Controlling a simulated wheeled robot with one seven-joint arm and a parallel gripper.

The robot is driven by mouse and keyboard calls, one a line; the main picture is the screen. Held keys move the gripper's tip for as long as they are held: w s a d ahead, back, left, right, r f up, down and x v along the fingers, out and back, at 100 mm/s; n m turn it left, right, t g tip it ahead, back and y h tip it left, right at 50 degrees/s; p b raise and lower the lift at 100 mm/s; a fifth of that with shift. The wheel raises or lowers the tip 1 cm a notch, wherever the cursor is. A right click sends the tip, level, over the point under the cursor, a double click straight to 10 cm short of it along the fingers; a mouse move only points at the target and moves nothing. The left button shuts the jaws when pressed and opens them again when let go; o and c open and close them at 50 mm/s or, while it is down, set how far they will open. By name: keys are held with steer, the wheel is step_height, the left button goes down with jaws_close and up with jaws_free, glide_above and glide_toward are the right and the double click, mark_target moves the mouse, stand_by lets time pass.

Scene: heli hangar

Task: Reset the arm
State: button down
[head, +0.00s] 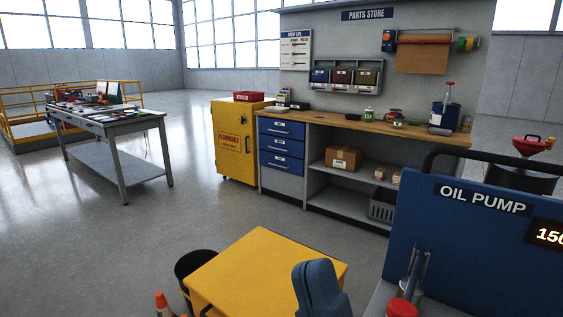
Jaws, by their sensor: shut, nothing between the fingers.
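My gripper does not show in the head view, so its fingers and anything near them are out of sight. A rounded blue-grey shape stands at the bottom edge, in front of the yellow top; I cannot tell whether it is part of my arm. No held object is visible.
A yellow-topped stand (255,270) is close in front, with a black bin (190,265) and orange cones (163,303) at its left. A blue oil pump (470,240) fills the right. Further back are a parts counter (345,126), yellow cabinet (232,150) and grey worktable (118,122).

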steer(key=s+d+f+m+g+h, duration=0.3)
steer(key=s+d+f+m+h, duration=0.2)
steer(key=f+m+h, duration=0.15)
steer(key=s+d+f+m+g+h, duration=0.2)
steer(key=s+d+f+m+h, duration=0.3)
steer(key=f, duration=0.3)
steer(key=s+d+f+m+g, duration=0.2)
steer(key=s+d+f+g, duration=0.1)
steer(key=s, duration=0.3)
steer(key=s+d+f+m+g+p, duration=0.1)
steer(key=s+d+f+m+g, duration=0.1)
steer(key=s+d+f+g, duration=0.1)
steer(key=s+d+f, duration=0.1)
steer(key=s+d, duration=0.1)
steer(key=s, duration=0.1)
steer(key=shift+d, duration=0.35)
steer(key=shift+h, duration=0.25)
stand_by(0.4)
